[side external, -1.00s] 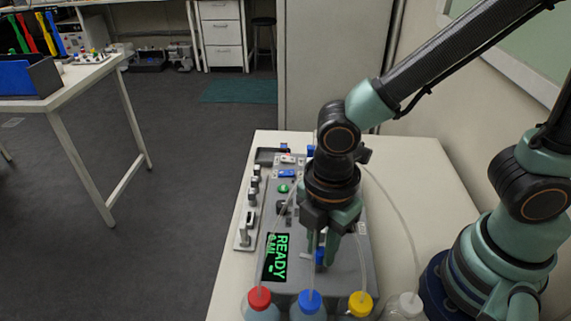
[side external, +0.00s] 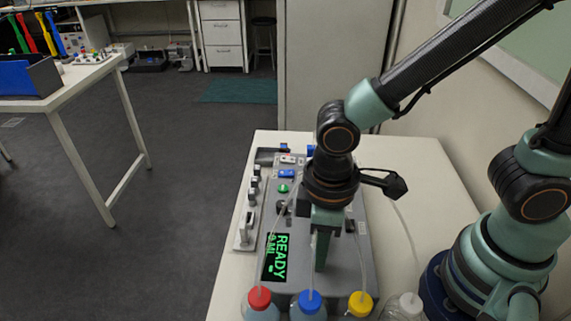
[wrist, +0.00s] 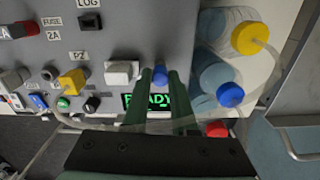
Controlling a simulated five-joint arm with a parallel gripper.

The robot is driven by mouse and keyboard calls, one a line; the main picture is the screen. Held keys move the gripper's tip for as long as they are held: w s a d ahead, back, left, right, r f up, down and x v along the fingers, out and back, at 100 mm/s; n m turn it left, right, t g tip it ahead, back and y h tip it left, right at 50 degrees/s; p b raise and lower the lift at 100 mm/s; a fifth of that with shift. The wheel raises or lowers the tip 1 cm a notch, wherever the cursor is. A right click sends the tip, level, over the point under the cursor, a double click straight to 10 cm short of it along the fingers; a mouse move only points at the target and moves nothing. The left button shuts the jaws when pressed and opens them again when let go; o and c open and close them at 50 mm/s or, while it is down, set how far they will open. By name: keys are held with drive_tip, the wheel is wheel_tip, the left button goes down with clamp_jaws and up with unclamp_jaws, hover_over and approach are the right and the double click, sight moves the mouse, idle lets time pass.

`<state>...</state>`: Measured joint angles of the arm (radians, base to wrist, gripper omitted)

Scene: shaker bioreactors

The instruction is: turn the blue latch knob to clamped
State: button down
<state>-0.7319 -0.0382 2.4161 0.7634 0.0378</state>
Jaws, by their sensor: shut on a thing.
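The blue latch knob (wrist: 160,72) sits on the grey panel of the bioreactor unit (wrist: 150,30), between my two fingertips in the wrist view. My gripper (wrist: 160,79) is shut on it, one green finger on each side. In the side external view my gripper (side external: 320,267) points straight down at the panel beside the green display, and its fingers hide the knob. The display (side external: 277,257) reads READY. I cannot tell from these frames whether the knob's setting is clamped.
Bottles with red (side external: 259,298), blue (side external: 310,301) and yellow (side external: 361,303) caps stand close along the unit's near edge, with thin tubes rising from them. A white block (wrist: 120,73) and a yellow knob (wrist: 72,79) are left of the blue knob in the wrist view.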

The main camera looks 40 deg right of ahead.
drive_tip(key=shift+m, duration=2.2)
drive_tip(key=c, duration=0.7)
unclamp_jaws()
wheel_tip(320, 180, up, 12)
drive_tip(key=shift+r, duration=0.1)
